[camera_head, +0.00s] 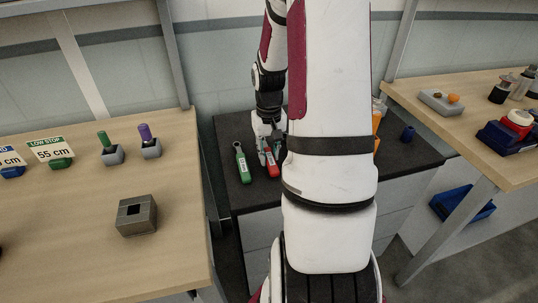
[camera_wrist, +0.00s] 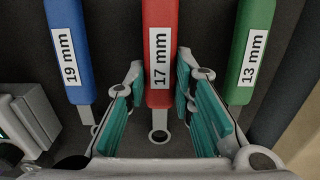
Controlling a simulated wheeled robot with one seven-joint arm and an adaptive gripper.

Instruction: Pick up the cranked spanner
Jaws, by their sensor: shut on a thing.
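Three spanners with labelled handles lie side by side on the dark cabinet top. The red 17 mm spanner (camera_wrist: 160,25) is in the middle of the wrist view, with the blue 19 mm spanner (camera_wrist: 72,60) to its left and the green 13 mm spanner (camera_wrist: 247,60) to its right. My gripper (camera_wrist: 161,85) is shut on the red handle, its teal pads on either side. In the head view the green spanner (camera_head: 243,164) and red spanner (camera_head: 272,165) show; my arm hides the blue one. I cannot tell which spanner is cranked.
The dark cabinet top (camera_head: 235,195) stands between two wooden benches. The left bench (camera_head: 70,240) carries a grey block (camera_head: 137,215) and small holders with signs. The right bench (camera_head: 460,125) carries bottles and a grey box (camera_head: 440,101). A blue bin (camera_head: 462,203) sits below it.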

